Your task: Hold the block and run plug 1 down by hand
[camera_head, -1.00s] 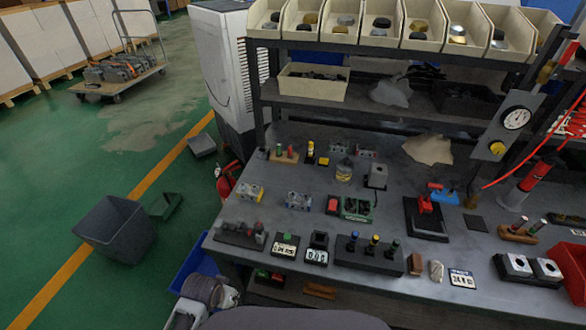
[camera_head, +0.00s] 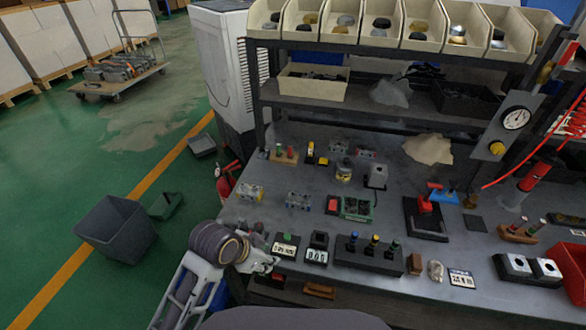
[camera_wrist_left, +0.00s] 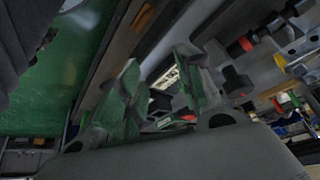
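Two grey valve blocks stand on the bench's left half, one with yellow at its corner (camera_head: 250,192) and one to its right (camera_head: 298,200). Two more grey blocks sit farther back (camera_head: 337,147) (camera_head: 366,153). Which block and plug the task means is not clear. My left gripper (camera_head: 270,262) is at the bench's front left edge, beside the green-and-white counter box (camera_head: 285,246) and apart from the blocks. In the left wrist view its two fingers (camera_wrist_left: 160,88) stand apart with nothing seen gripped between them. My right gripper is not in view.
A black stand (camera_head: 370,252) with blue, yellow and green-topped pieces stands at the front middle. A display box (camera_head: 317,248) is left of it. A green tray (camera_head: 357,208) and a red-handled fixture (camera_head: 426,215) lie behind. Shelves with bins (camera_head: 385,95) close off the back.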

